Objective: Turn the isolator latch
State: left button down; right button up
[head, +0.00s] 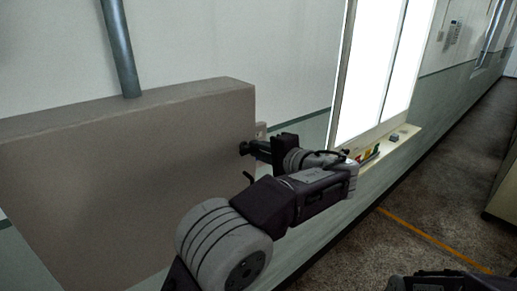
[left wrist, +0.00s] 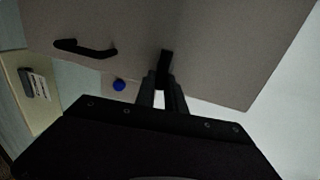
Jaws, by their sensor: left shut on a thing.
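The isolator latch is a small black lever (left wrist: 166,62) on the face of a grey-beige cabinet (head: 120,180). In the left wrist view, my left gripper (left wrist: 163,88) has its two fingers close together around the lever's near end. In the head view the left gripper (head: 256,149) reaches the cabinet's right-hand face, with the black latch end (head: 244,148) at its fingertips. The gripper is shut on the latch; its fingers hide part of the latch. My right gripper does not show clearly; only a dark part of me is at the lower right corner.
A black bar handle (left wrist: 86,49) is on the same cabinet face, and a blue round button (left wrist: 119,85) shows near its edge. A grey pipe (head: 119,50) rises from the cabinet top. A window sill (head: 392,146) with small items lies right of my arm. The corridor floor is open.

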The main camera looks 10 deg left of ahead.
pick_arm(q)
jog(key=c, duration=1.4)
grip_release()
jog(key=b+v, duration=0.2)
jog(key=v, duration=0.7)
